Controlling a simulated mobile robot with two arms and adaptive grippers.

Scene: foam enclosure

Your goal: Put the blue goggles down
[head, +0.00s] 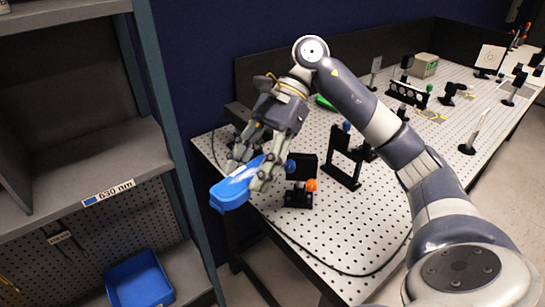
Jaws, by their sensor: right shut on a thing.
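The blue goggles (232,191) are in my right gripper (252,172), at the front left corner of the perforated optical table. The gripper's fingers are closed around their right part. The goggles hang out past the table's left edge, and the fingers hide some of them. I cannot tell whether they touch the table. My left gripper is not in view.
A grey shelf unit (85,195) labelled "630 nm" stands at the left, with an empty-looking compartment above and a blue bin (139,282) below. Close to the gripper are an orange-knobbed mount (299,194) and a black frame (345,158). Several optics stand farther back.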

